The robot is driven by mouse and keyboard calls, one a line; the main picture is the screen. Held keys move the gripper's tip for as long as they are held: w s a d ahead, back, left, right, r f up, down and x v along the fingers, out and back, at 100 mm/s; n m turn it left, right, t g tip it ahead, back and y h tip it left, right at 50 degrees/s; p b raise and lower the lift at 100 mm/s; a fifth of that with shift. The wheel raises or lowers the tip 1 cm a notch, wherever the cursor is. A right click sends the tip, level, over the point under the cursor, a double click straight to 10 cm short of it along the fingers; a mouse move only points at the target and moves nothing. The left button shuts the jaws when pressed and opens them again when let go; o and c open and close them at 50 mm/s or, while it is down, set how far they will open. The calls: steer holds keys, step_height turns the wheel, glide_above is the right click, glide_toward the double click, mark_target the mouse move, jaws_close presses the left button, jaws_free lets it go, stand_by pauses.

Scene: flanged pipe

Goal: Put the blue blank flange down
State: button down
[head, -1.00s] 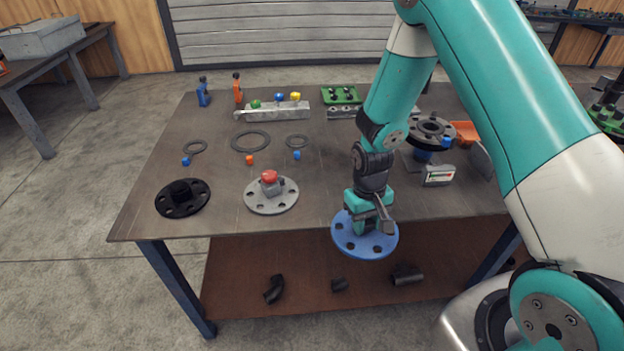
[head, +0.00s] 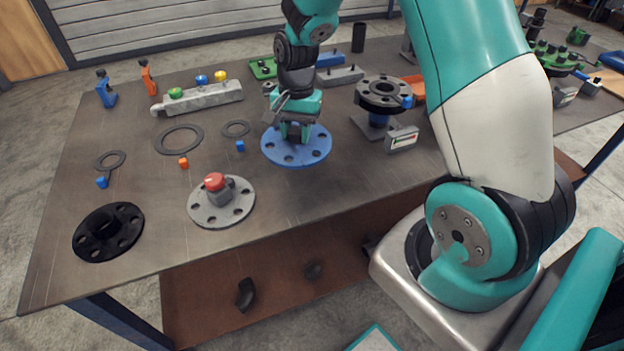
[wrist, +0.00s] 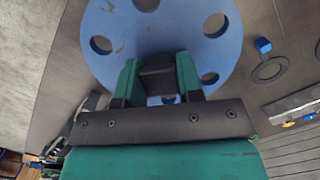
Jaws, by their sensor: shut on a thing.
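The blue blank flange (head: 315,150) is a flat disc with bolt holes around its rim. In the head view it is over the middle of the table (head: 300,200), level; I cannot tell whether it touches the top. My gripper (head: 294,134) points down over its centre and is shut on it. In the wrist view the flange (wrist: 190,30) fills the upper middle, and my gripper's green fingers (wrist: 158,80) close on a dark block at its centre. The fingers hide part of the flange.
A grey flange with a red-topped part (head: 215,210) and a black flange (head: 108,232) lie to the left. A flanged pipe on a stand (head: 382,95) and a small gauge box (head: 401,139) stand close on the right.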

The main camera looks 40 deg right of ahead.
mark_target(312, 172)
steer(key=d+r+m+t+b, duration=0.1)
steer(key=d+r+m+b, duration=0.35)
steer(key=r+m, duration=0.55)
steer(key=shift+m, duration=0.5)
steer(key=f, duration=2.1)
steer(key=shift+s+p, duration=0.2)
steer(key=shift+p, duration=0.1)
steer(key=shift+f, duration=0.15)
steer(key=c, duration=0.8)
jaws_free()
